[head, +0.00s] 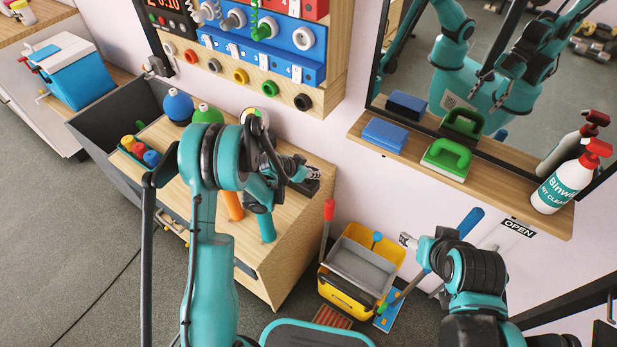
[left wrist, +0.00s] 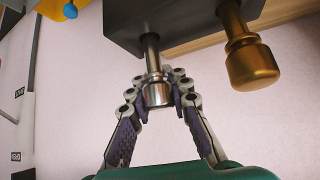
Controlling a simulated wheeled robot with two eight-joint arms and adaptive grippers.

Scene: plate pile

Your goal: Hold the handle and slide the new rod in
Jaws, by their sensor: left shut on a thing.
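In the left wrist view a silver metal rod with a thick rounded end (left wrist: 157,92) hangs out of a dark grey block (left wrist: 185,18). My left gripper (left wrist: 158,84) is shut around this silver end, with one finger on each side. A brass-coloured rod with a thick end (left wrist: 252,62) sticks out of the same block, to the right and apart from my fingers. In the head view my left gripper (head: 312,173) is over the right end of the wooden bench, and what it holds is too small to tell. My right gripper (head: 405,240) is near the yellow bucket; its finger opening is unclear.
The wooden bench (head: 290,238) holds blue and green round bottles and a small tray of coloured pegs. A yellow bucket (head: 348,292) stands on the floor to its right. A wall shelf (head: 480,186) carries sponges, a green-handled brush and a spray bottle (head: 566,183).

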